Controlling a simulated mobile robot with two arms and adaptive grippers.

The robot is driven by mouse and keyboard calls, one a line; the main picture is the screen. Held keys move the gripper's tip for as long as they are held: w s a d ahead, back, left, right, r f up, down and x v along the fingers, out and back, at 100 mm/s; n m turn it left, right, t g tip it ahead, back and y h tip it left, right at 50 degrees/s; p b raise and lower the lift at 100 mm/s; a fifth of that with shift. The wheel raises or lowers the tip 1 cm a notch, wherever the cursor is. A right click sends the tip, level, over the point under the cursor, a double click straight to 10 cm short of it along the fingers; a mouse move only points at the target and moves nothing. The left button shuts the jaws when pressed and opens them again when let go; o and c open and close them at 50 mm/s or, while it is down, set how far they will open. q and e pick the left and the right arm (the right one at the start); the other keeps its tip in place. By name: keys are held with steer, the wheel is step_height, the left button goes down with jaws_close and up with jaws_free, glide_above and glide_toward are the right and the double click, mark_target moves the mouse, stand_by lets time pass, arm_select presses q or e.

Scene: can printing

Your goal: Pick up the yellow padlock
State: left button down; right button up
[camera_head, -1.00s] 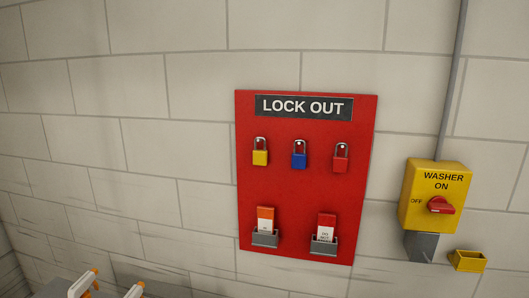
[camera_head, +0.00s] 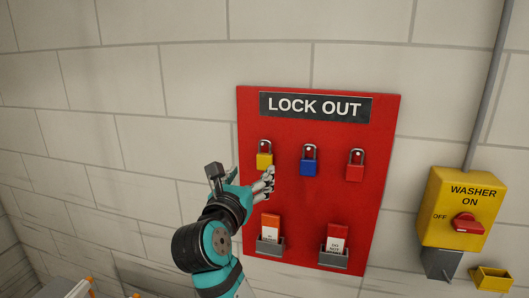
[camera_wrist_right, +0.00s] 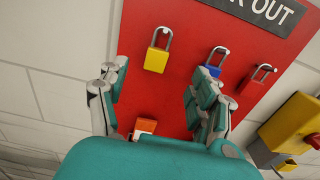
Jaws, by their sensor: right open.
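The yellow padlock (camera_head: 264,160) hangs by its shackle at the upper left of the red lock-out board (camera_head: 300,200). In the right wrist view the yellow padlock (camera_wrist_right: 156,58) lies ahead of my right gripper, between the lines of its two fingers and beyond their tips. My right gripper (camera_head: 266,183) is just below the padlock in the head view, in front of the board. Its fingers are spread and empty in the right wrist view (camera_wrist_right: 152,88). My left gripper is not clearly in view.
A blue padlock (camera_head: 309,160) and a red padlock (camera_head: 355,165) hang to the right. Tag holders with an orange tag (camera_head: 270,228) and a red tag (camera_head: 336,238) sit below. A yellow washer switch box (camera_head: 459,208) and small yellow bin (camera_head: 491,278) are farther right.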

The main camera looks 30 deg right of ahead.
mark_target(263, 156)
steer(key=p+x, duration=0.2)
steer(key=x, duration=0.4)
steer(key=shift+w+d, duration=0.15)
steer(key=shift+d, duration=0.15)
steer(key=shift+w+d+r+p, duration=0.1)
steer(key=shift+w+d+p, duration=0.1)
steer(key=shift+p, duration=0.35)
steer(key=p+x, duration=0.3)
steer(key=x, duration=0.1)
steer(key=shift+w+d, duration=0.1)
steer(key=shift+w, duration=0.05)
steer(key=shift+w+d, duration=0.1)
steer(key=shift+d, duration=0.05)
arm_select(q)
step_height(263, 156, up, 7)
steer(key=s, duration=0.1)
steer(key=shift+s+d, duration=0.2)
steer(key=shift+d, duration=0.15)
arm_select(e)
steer(key=shift+f, duration=0.2)
steer(key=c, duration=0.4)
arm_select(q)
steer(key=shift+a+f, duration=0.1)
steer(key=shift+a, duration=0.1)
arm_select(e)
steer(key=c, duration=0.9)
